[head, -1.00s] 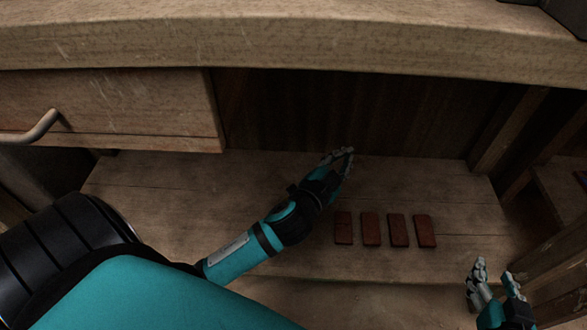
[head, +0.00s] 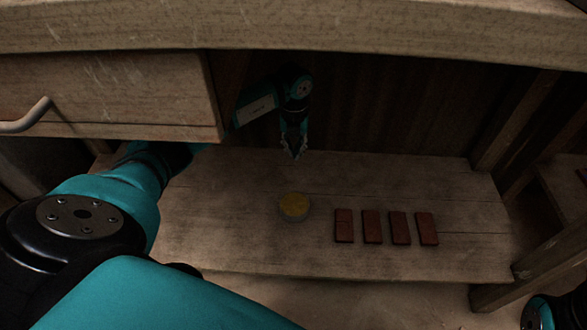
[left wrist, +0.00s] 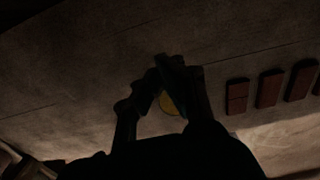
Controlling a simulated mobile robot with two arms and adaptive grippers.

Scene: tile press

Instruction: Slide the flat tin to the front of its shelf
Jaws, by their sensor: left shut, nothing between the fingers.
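The flat tin (head: 294,206) is round with a yellow top and a grey side. It lies on the wooden shelf (head: 235,235), left of the tiles, with bare board between it and the front edge. My left gripper (head: 295,156) is shut and empty, pointing down behind the tin and apart from it in the head view. In the left wrist view the tin (left wrist: 168,104) is partly hidden by the fingers of my left gripper (left wrist: 166,64). My right gripper is out of view.
Several red-brown tiles (head: 372,227) lie in a row right of the tin. A drawer (head: 115,95) with a metal handle hangs at the upper left, and a thick wooden top (head: 400,35) overhangs the shelf. Wooden posts (head: 515,120) stand at the right.

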